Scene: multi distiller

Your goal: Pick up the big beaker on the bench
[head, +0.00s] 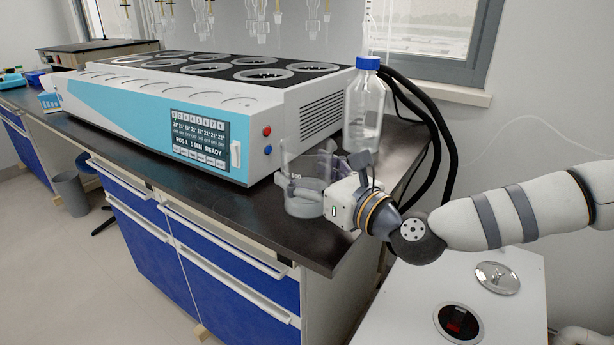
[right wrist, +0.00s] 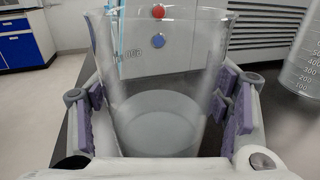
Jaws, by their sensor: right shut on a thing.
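The big beaker (head: 303,199) is clear glass with volume marks and stands upright at the right end of the dark bench (head: 270,225). It fills the middle of the right wrist view (right wrist: 158,110). My right gripper (head: 318,190) comes in from the right and is shut on the beaker, with purple finger pads on both sides of its wall. The gripper shows in the right wrist view (right wrist: 160,115) too. I cannot tell whether the beaker's base is touching the bench. My left gripper is not in view.
The blue and white distiller (head: 200,125) stands close behind and left of the beaker. A clear bottle with a blue cap (head: 364,110) stands just behind the gripper. Black hoses (head: 440,140) hang at the bench's right end. A white surface (head: 400,310) lies lower at front right.

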